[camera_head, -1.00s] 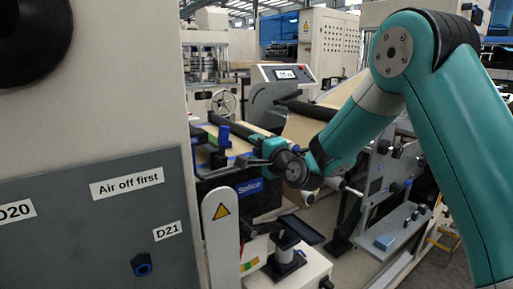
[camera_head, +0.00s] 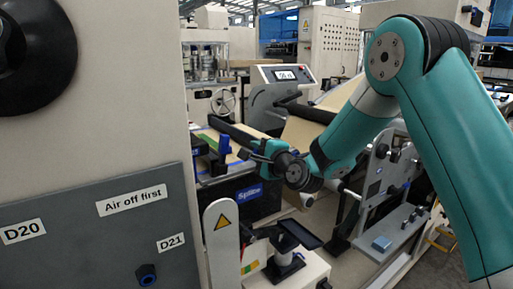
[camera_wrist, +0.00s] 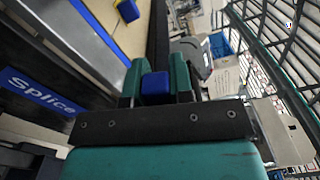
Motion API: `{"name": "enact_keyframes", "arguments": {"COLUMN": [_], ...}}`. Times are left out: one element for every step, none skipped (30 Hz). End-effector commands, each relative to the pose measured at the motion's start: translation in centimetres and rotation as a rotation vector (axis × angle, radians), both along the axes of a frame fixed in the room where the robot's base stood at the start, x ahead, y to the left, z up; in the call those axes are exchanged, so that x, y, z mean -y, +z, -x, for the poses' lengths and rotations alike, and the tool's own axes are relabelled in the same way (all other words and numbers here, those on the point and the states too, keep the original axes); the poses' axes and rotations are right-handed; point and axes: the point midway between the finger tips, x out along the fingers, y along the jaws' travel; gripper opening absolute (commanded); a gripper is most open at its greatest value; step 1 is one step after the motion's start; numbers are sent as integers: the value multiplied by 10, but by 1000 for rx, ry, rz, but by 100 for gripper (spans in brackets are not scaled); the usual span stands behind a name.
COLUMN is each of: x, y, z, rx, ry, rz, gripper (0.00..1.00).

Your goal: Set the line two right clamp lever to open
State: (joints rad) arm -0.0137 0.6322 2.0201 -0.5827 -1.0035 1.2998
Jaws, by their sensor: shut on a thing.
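My gripper (camera_wrist: 155,86) is shut on a blue lever handle (camera_wrist: 156,92), which sits between its two green fingers in the wrist view. In the head view my gripper (camera_head: 252,155) is at the right end of the splice table, above the blue "Splice" label (camera_head: 249,193). The handle in its grip is small and partly hidden there. Another blue lever (camera_head: 224,143) stands upright to the left of my gripper. The pivot of the held lever is hidden by my gripper.
A grey panel (camera_head: 95,240) with "Air off first", D20 and D21 labels is at the near left. A post with a yellow warning triangle (camera_head: 222,222) and a black tray (camera_head: 298,234) stand below my gripper. A console (camera_head: 285,76) stands behind.

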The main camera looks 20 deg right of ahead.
Motion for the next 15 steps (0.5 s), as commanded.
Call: {"name": "enact_keyframes", "arguments": {"x": [0, 1, 2, 3, 3, 4, 5, 6, 7, 8, 9, 10, 11, 13, 14], "y": [8, 10, 13, 14, 16, 18, 20, 21, 23, 25, 26, 28, 30, 31, 33], "z": [0, 0, -1, -1, -1, -1, -2, -2, -2, -2, -3, -3, -3, -4, -4], "rx": [-17, -26, -37, -47, -55, -67, -76, -86, -97, -106, -114, -126, -135, -144, -156], "ry": [1, 1, 1, 0, 1, 0, 0, 0, 0, 1, 0, 0, -1, -1, 0], "rz": [-43, -69, -106, -133, -160, -196, -224, -251, -287, -315, -341, -379, -405, -433, -469], "gripper": [0, 0, 0, 0, 0, 0, 0, 0, 0, 0, 0, 0, 0, 0, 0]}}
